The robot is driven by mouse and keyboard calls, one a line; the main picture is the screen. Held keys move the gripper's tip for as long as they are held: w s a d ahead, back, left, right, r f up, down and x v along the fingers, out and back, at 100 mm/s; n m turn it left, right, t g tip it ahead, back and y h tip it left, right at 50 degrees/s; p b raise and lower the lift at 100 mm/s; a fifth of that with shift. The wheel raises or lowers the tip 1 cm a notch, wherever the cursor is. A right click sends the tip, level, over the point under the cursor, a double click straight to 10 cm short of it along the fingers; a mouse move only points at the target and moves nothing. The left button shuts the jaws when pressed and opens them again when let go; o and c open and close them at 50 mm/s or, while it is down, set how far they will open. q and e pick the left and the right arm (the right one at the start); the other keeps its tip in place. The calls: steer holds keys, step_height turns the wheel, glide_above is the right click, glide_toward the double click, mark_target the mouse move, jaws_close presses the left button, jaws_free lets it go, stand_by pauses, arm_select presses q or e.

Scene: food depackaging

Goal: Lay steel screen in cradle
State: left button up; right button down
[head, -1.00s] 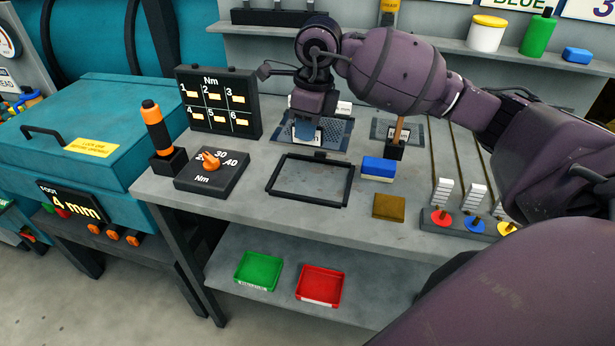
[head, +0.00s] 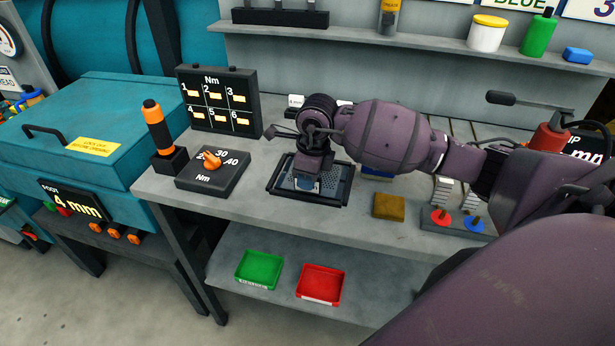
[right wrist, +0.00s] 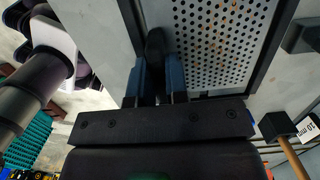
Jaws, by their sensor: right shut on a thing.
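The steel screen (head: 338,183) is a grey perforated plate, and it lies within the outline of the cradle (head: 318,204), a black rectangular frame on the bench. My right gripper (head: 305,184) points down over the screen. In the right wrist view the screen (right wrist: 222,40) shows rust-coloured marks and sits beside a dark frame edge (right wrist: 272,50). There the blue fingers of my right gripper (right wrist: 158,85) are shut on a dark part at the screen's edge. I cannot tell whether the screen touches the cradle floor. My left gripper is out of view.
A torque dial box (head: 212,172) and an orange-handled driver (head: 157,128) stand left of the cradle. A brown sponge-like block (head: 388,206) lies to the right. A blue block (head: 376,174) is partly hidden behind my arm. Green (head: 259,269) and red (head: 320,284) trays sit below.

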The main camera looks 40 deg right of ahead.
steer(key=shift+f, duration=0.1)
steer(key=c, duration=1.1)
jaws_free()
steer(key=shift+r, duration=0.2)
steer(key=shift+s+d+r+b, duration=0.1)
steer(key=shift+s+d+r, duration=0.1)
steer(key=shift+r, duration=1.75)
steer(key=shift+s+d+r+b, duration=0.1)
steer(key=shift+s+r+b, duration=0.05)
steer(key=shift+r, duration=1.85)
steer(key=shift+s+d+r+b, duration=0.1)
steer(key=shift+s+d+r, duration=0.1)
steer(key=shift+r, duration=1.75)
